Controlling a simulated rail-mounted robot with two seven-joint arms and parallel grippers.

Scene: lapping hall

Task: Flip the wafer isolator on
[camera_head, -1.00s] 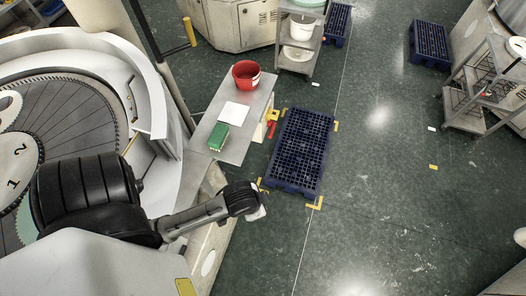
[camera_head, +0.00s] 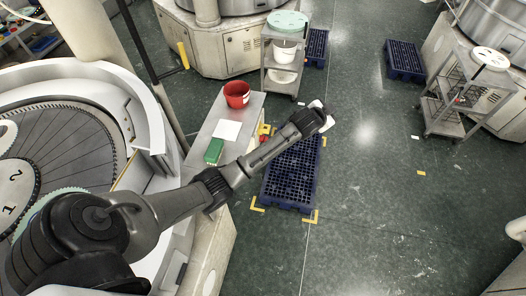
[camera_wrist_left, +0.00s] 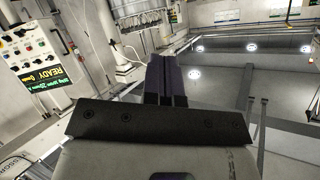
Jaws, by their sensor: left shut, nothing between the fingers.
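A small yellow unit with a red part (camera_head: 264,132) sits at the right side of the grey worktop in the head view, partly hidden by my left arm. It may be the isolator, but its label and position cannot be read. My left gripper (camera_head: 325,119) is at the end of the outstretched arm, above the far end of the blue pallet in the picture and to the right of the yellow unit. In the left wrist view its dark fingers (camera_wrist_left: 166,75) are together, with nothing between them.
The worktop (camera_head: 243,108) carries a red bucket (camera_head: 237,94), white sheet (camera_head: 227,130) and green box (camera_head: 214,150). A blue pallet (camera_head: 290,180) lies on the floor. A trolley (camera_head: 281,70) stands behind. A control panel reading READY (camera_wrist_left: 40,78) shows in the wrist view. Floor at right is mostly clear.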

